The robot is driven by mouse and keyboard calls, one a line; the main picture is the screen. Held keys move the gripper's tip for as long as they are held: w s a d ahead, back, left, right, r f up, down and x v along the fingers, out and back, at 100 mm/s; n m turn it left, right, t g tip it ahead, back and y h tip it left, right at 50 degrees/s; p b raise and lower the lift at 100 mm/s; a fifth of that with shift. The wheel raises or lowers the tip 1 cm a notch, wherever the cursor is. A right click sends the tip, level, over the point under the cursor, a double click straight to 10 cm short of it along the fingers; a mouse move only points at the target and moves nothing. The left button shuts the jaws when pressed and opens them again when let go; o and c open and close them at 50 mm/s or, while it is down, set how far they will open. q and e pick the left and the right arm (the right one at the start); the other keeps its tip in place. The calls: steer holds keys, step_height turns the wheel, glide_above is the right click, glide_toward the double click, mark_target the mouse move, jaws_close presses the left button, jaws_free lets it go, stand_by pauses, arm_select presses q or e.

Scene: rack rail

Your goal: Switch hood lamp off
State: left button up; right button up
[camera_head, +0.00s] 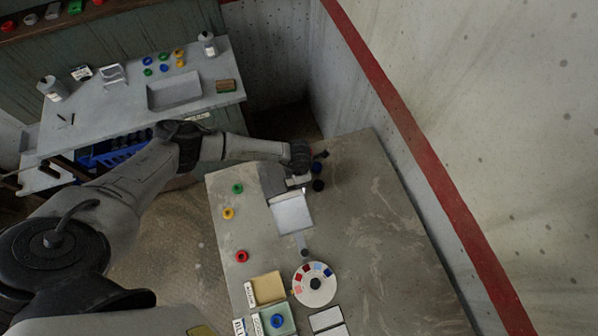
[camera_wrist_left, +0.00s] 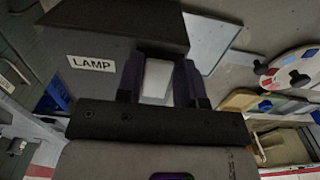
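The hood lamp's dark grey housing (camera_head: 272,180) is at the far end of the right-hand bench, with its "LAMP" label (camera_wrist_left: 91,63) readable in the left wrist view. A pale switch piece (camera_wrist_left: 157,78) stands out beside the label. My left gripper (camera_wrist_left: 158,66) has one dark finger on each side of this piece, with no clear gap between. In the head view my left gripper (camera_head: 299,172) is at the housing, and its fingers are too small to make out. Whether the lamp is lit is not clear. My right gripper is not in view.
A pale square plate (camera_head: 291,214) lies just in front of the housing. A round colour disc (camera_head: 315,284), a tan tray (camera_head: 268,288) and several coloured knobs are on the same bench. A wall with a red stripe (camera_head: 410,125) rises on the right. The bench's right side is clear.

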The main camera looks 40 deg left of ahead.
arm_select(q)
steer(key=c, duration=0.5)
steer(key=shift+s+a+t+h, duration=0.2)
steer(key=shift+t+h, duration=0.1)
steer(key=shift+t, duration=0.2)
steer(key=shift+s+t+h, duration=0.15)
steer(key=shift+t+h, duration=0.15)
steer(key=shift+t, duration=0.1)
steer(key=shift+a+r+t+h+b, duration=0.1)
steer(key=shift+t+h+b, duration=0.25)
steer(key=shift+t, duration=0.25)
steer(key=shift+r+t, duration=0.15)
steer(key=shift+t, duration=0.15)
steer(key=o, duration=0.9)
steer(key=shift+o, duration=0.2)
